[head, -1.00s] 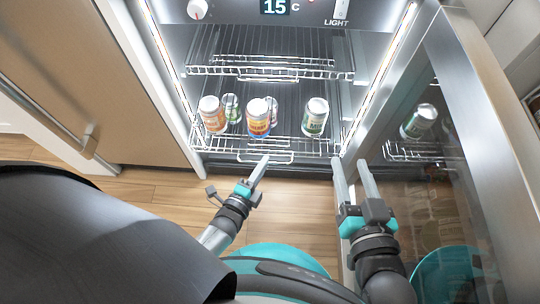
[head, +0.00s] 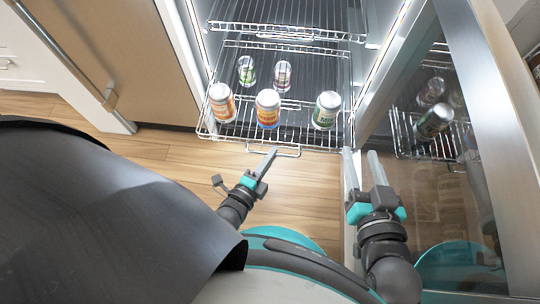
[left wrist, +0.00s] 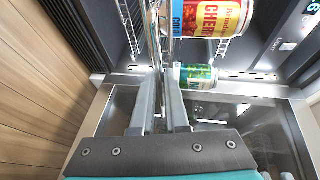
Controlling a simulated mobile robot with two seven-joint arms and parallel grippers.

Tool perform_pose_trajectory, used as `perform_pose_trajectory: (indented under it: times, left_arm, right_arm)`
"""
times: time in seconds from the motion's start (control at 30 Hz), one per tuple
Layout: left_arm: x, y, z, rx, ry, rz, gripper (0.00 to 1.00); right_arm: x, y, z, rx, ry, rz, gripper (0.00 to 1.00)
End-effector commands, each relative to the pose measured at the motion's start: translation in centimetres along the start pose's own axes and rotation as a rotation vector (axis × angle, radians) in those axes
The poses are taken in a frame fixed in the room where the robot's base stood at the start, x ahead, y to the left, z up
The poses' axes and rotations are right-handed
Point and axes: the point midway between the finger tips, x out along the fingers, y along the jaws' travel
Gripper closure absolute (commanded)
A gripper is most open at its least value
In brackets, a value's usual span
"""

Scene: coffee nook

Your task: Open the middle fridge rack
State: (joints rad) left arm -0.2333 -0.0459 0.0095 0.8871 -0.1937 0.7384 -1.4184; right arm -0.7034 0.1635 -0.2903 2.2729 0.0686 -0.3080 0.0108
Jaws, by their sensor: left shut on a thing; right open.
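The fridge stands open, and a wire rack (head: 240,135) with a front row of cans sticks out of it. My left gripper (head: 269,154) is shut on the rack's front handle (head: 288,154). In the left wrist view its fingers (left wrist: 160,92) meet at the rack's wires. An orange-labelled can (head: 222,102), a red-and-yellow can (head: 267,109) and a green-labelled can (head: 326,110) stand upright on this rack. The exact grip on the wire is partly hidden by the fingers. My right gripper (head: 360,158) is open and empty beside the fridge door's inner edge.
An upper wire rack (head: 285,32) sits farther in. Two cans, a green one (head: 246,70) and a pinkish one (head: 282,75), stand behind the front row; their rack is unclear. The open glass door (head: 440,200) is at right, a wooden cabinet (head: 100,45) at left. Wooden floor lies in front.

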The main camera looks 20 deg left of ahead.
Motion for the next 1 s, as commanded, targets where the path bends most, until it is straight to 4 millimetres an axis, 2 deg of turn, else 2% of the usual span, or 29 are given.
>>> perform_pose_trajectory:
  times: [0.13,0.17,0.4,1.0]
  left_arm:
    - [0.0,0.02,0.09,0.0,-0.002,0.001,1.0]
    - [0.0,0.02,0.09,0.0,-0.002,0.001,0.84]
    - [0.02,0.0,0.06,0.0,-0.001,0.0,0.58]
    - [0.02,-0.29,0.61,0.001,0.0,0.0,0.58]
  right_arm:
    - [0.0,-0.01,0.02,0.0,0.0,0.0,0.5]
    - [0.0,-0.01,0.03,0.0,0.0,0.0,0.5]
    - [0.0,-0.03,0.05,0.0,-0.001,-0.001,0.5]
    - [-0.02,0.03,0.24,-0.003,-0.028,0.002,0.5]
